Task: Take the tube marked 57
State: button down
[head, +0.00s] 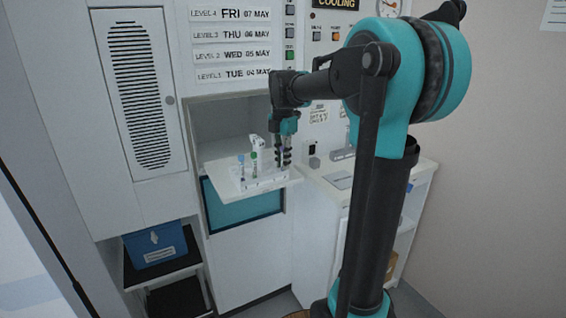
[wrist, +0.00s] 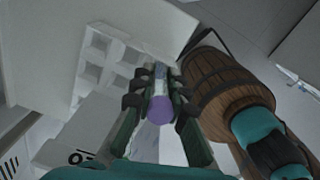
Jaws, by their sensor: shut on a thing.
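A tube with a purple cap (wrist: 160,108) is between the two dark fingers of my gripper (wrist: 158,92) in the wrist view. The fingers are shut on it; its marking is not readable. In the head view my gripper (head: 283,155) points down at the right end of the white rack (head: 262,184) on the pulled-down shelf. Empty square holes of the rack (wrist: 92,73) show in the wrist view. I cannot tell whether the held tube is clear of the rack.
The shelf (head: 213,168) juts out from an open recess in the white cabinet wall. A counter (head: 330,170) with small items lies to the right. A blue box (head: 155,245) sits on a dark stand at lower left. Level labels (head: 232,34) hang above.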

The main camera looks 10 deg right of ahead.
notch_tip(320, 180, up, 20)
dwell(0.6)
